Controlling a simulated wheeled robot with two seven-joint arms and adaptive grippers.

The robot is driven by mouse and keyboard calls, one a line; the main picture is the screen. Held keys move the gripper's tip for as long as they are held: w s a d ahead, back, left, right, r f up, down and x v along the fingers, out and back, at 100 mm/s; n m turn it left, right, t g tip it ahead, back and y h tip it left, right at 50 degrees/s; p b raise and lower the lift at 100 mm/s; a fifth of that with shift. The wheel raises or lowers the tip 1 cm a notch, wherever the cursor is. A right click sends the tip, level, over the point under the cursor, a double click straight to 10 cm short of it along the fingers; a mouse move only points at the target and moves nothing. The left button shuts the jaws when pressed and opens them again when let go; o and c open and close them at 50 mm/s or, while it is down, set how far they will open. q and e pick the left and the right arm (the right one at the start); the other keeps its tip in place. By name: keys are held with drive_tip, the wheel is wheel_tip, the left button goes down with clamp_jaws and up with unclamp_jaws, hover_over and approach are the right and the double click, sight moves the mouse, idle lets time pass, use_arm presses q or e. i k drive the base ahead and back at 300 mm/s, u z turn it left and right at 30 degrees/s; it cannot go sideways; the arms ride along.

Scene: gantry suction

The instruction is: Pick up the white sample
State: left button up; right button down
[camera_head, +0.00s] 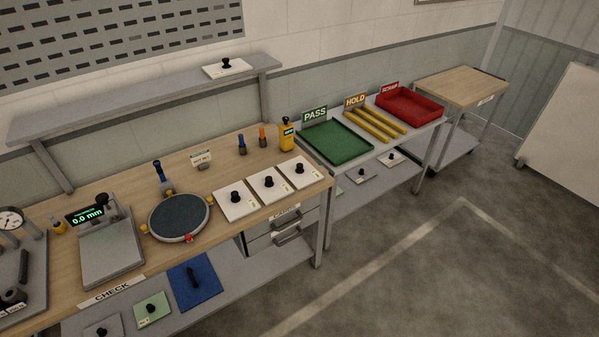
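Three white square plates with black knobs lie in a row at the right end of the wooden bench: a near one (233,210), a middle one (267,193) and a far one (298,179). Another white plate with a black knob (212,71) lies on the raised shelf behind the bench. The view does not show which of these is the white sample. Neither of my grippers is in view.
The bench (125,186) also holds a round dark plate (179,217), a gauge reading 0.0 mm (86,214) and small bottles. Blue (206,271) and green (143,300) plates lie below. Green (336,148) and red (410,108) trays stand right. Floor in front is clear.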

sight(298, 170)
drive_tip(key=u, duration=0.6)
drive_tip(key=i, duration=1.95)
drive_tip(key=z, duration=0.35)
